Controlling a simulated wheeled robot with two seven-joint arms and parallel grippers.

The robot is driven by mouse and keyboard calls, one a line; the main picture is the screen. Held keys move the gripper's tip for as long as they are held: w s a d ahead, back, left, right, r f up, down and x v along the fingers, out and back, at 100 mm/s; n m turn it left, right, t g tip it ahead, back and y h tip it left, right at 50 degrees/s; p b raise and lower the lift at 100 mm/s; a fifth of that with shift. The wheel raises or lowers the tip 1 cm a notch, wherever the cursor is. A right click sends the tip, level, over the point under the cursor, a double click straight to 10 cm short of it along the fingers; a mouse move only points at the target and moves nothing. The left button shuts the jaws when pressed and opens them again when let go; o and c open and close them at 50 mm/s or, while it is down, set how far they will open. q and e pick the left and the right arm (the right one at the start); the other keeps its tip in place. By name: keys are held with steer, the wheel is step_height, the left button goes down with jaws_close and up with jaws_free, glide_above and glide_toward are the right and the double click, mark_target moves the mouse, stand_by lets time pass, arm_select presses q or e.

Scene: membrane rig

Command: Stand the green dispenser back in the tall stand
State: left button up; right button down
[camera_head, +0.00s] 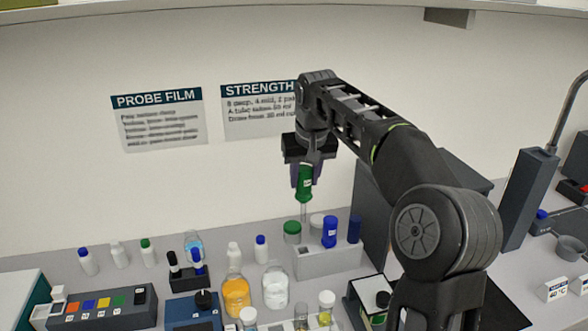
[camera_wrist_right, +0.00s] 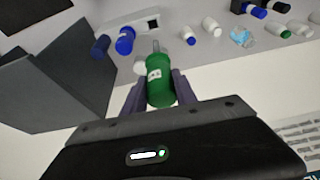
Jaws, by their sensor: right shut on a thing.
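The green dispenser (camera_head: 305,186) hangs upright in my right gripper (camera_head: 305,176), its clear thin tip pointing down. In the right wrist view the dispenser (camera_wrist_right: 160,78) sits between the two purple fingers of the gripper (camera_wrist_right: 159,88), which is shut on it. The light grey block stand (camera_head: 335,265) holds a blue dispenser (camera_head: 329,232) and a dark blue one (camera_head: 354,230) at its right. The green dispenser's tip is above the stand's left end in the head view; I cannot tell its exact height or depth. My left gripper is not in view.
A green-capped jar (camera_head: 292,232) and a white cap (camera_head: 316,222) are close below the tip. A tall dark grey panel (camera_head: 371,215) stands right of the stand. Several small bottles line the back.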

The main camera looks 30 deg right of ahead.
mark_target(306, 199)
steer(key=shift+s+r, duration=0.1)
steer(key=shift+s, duration=0.2)
steer(key=shift+w+f, duration=0.15)
steer(key=shift+f, duration=1.4)
arm_select(q)
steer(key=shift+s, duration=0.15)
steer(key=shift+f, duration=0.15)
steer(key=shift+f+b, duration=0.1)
steer(key=shift+b, duration=0.2)
arm_select(e)
steer(key=shift+f, duration=0.1)
